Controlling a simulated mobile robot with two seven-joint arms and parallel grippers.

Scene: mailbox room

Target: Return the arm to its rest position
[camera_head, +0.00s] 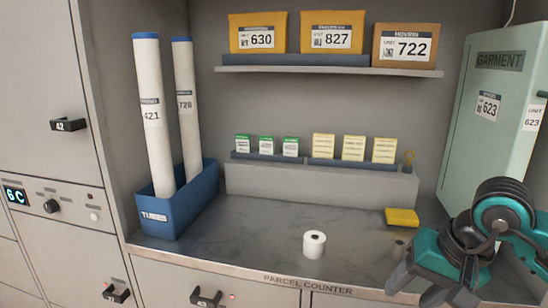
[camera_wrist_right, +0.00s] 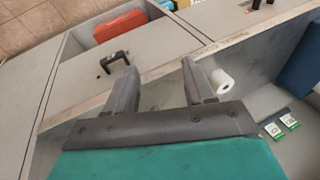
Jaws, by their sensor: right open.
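My right arm comes in at the lower right of the head view, with teal and black links. My right gripper (camera_head: 418,280) hangs over the right front of the parcel counter (camera_head: 245,225). In the right wrist view the gripper (camera_wrist_right: 158,78) shows two grey fingers spread apart with nothing between them. A white roll (camera_head: 314,244) stands on the counter to the left of the gripper in the head view. It also shows in the wrist view (camera_wrist_right: 222,82), beyond the right finger and apart from it. My left gripper is not in view.
A blue bin (camera_head: 180,215) with two tall tubes stands at the counter's left. A yellow block (camera_head: 402,217) lies at the right, near a green garment box (camera_head: 492,110). Parcels sit on a shelf (camera_head: 330,71) above. The counter's middle is mostly clear.

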